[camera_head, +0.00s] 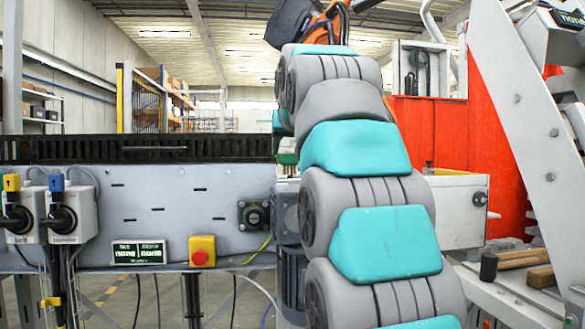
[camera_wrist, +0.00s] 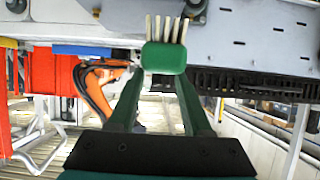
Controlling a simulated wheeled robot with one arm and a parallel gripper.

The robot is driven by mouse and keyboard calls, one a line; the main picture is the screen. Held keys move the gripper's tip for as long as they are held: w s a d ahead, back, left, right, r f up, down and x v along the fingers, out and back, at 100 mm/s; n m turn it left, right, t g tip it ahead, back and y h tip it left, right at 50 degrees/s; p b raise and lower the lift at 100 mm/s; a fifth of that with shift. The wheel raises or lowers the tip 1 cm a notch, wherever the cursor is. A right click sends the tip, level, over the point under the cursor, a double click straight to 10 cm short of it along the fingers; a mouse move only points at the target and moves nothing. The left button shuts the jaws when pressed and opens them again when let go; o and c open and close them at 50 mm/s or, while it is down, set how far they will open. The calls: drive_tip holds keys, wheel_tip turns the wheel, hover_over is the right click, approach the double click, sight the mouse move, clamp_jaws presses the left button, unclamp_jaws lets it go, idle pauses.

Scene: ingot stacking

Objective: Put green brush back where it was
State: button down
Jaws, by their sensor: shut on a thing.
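The green brush (camera_wrist: 163,57) shows in the wrist view, with a green block and pale bristles pointing to the picture's top. My gripper (camera_wrist: 164,75) is shut on the brush, with a green finger at each side of its block. In the head view my own arm covers the middle and hides most of the gripper. A little green shows at the arm's left edge, and I cannot tell whether it is the brush or a finger.
A grey machine panel (camera_head: 170,205) with a black slatted top (camera_head: 60,150) fills the left. A yellow box with a red button (camera_head: 202,251) is on it. At right, a black-headed hammer (camera_head: 490,266) and a wooden block (camera_head: 541,277) lie on a ledge. An orange robot arm (camera_wrist: 97,88) stands beyond.

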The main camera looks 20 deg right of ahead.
drive_tip(key=w+d+p, duration=0.1)
drive_tip(key=w+d, duration=0.1)
drive_tip(key=w, duration=0.1)
drive_tip(key=w+d+p, duration=0.1)
drive_tip(key=w+d, duration=0.1)
drive_tip(key=w, duration=0.1)
drive_tip(key=w+d+f+p, duration=0.1)
drive_tip(key=w, duration=0.2)
drive_tip(key=shift+w+d, duration=0.25)
drive_tip(key=shift+d, duration=0.15)
drive_tip(key=shift+s+f+b, duration=0.1)
drive_tip(key=shift+f+b, duration=0.55)
drive_tip(key=shift+f, duration=1.05)
drive_tip(key=shift+c, duration=1.7)
unclamp_jaws()
drive_tip(key=v, duration=1.1)
drive_tip(key=shift+s+r+b, duration=0.25)
drive_tip(key=shift+s+b, duration=0.05)
drive_tip(key=shift+b, duration=0.1)
drive_tip(key=shift+a+f, duration=0.1)
drive_tip(key=shift+a, duration=0.05)
